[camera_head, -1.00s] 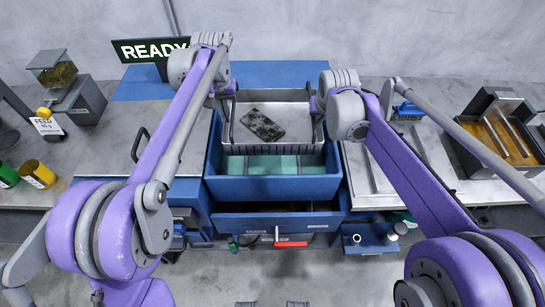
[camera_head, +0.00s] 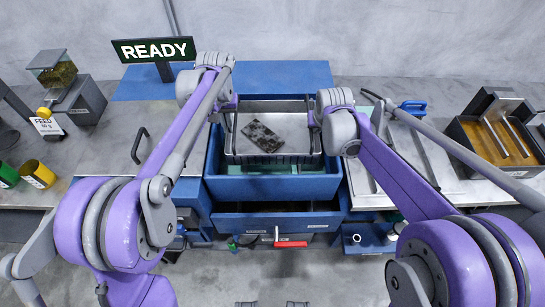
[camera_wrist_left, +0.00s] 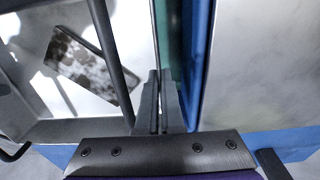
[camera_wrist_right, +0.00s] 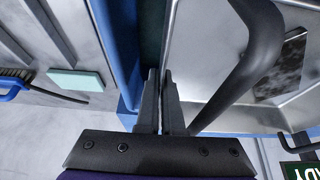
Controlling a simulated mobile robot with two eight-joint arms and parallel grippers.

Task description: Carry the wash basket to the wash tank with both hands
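The wash basket (camera_head: 302,135) is a grey metal tray with upright dark handles at its left and right sides. A mottled dark plate (camera_head: 262,135) lies tilted inside it. The basket hangs over a blue open tank (camera_head: 270,188) with a green inside, most of which it covers. My left gripper (camera_head: 229,108) is at the left side; the left wrist view shows its fingers (camera_wrist_left: 159,78) closed at the basket's side wall. My right gripper (camera_head: 314,118) is at the right side; its fingers (camera_wrist_right: 159,78) close on the wall there, beside the handle (camera_wrist_right: 250,60).
Grey worktops lie left and right. A READY sign (camera_head: 153,49) stands behind left. A blue-handled brush (camera_head: 413,106) and an amber-filled box (camera_head: 495,135) are at right.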

